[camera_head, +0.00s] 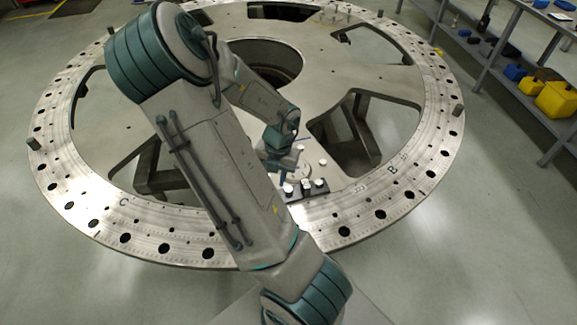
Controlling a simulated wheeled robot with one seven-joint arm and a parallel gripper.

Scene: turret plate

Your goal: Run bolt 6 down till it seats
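A large round metal turret plate (92,211) fills the middle of the view, with dark holes around its rim. My arm reaches over it from the front. My gripper (279,165) is small and low over the near inner part of the plate, partly hidden by my wrist. I cannot see whether its fingers are open or shut, or what is between them. Several small white-topped pieces, one of them a white cap (289,188), stand by a dark block (313,191) just in front of the gripper. No number is readable, so I cannot tell which is bolt 6.
The plate has a large round centre opening (270,62) and wide cut-outs (365,125). A shelf rack with yellow bins (557,99) stands at right. The grey floor (480,250) at front right is clear.

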